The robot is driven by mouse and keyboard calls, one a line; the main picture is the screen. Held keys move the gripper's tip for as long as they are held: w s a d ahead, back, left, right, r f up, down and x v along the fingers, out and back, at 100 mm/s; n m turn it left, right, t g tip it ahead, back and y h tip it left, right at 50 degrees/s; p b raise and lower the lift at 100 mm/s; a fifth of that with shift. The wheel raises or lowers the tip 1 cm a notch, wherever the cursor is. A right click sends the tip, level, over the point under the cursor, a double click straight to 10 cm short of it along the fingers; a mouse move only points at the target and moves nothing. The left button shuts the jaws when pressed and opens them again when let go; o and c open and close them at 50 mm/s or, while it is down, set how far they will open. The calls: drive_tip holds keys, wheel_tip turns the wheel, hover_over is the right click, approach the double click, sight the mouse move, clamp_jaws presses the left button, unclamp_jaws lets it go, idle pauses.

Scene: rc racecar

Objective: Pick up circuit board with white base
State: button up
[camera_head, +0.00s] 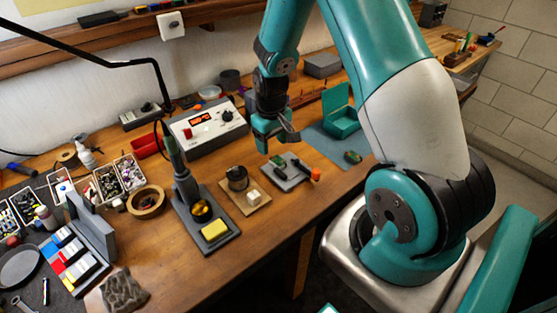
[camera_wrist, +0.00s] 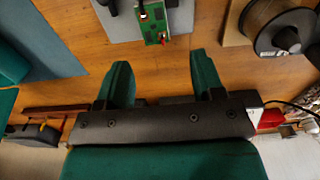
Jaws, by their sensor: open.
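A small green circuit board (camera_wrist: 152,20) shows at the top of the wrist view, between dark upright pieces of a light grey base (camera_wrist: 115,30). In the head view the green board (camera_head: 277,160) is small, and the grey base (camera_head: 284,181) under it has an orange knob. I cannot tell whether any part of the board is white. My gripper (camera_wrist: 160,62) is open and empty, its two teal fingers apart and short of the board in the wrist view. In the head view my gripper (camera_head: 278,145) hangs just above and behind the board.
A spool on a wooden stand (camera_head: 238,184) is left of the base. A soldering stand (camera_head: 204,222) is further left. A grey power supply (camera_head: 208,127) stands behind. A teal box (camera_head: 341,118) on a blue mat (camera_head: 323,145) is to the right. The front table edge is clear.

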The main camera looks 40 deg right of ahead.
sight(274, 157)
drive_tip(key=shift+s+d+f+p, duration=0.15)
drive_tip(key=shift+f+p, duration=0.8)
drive_tip(key=shift+f, duration=1.6)
drive_tip(key=c, duration=1)
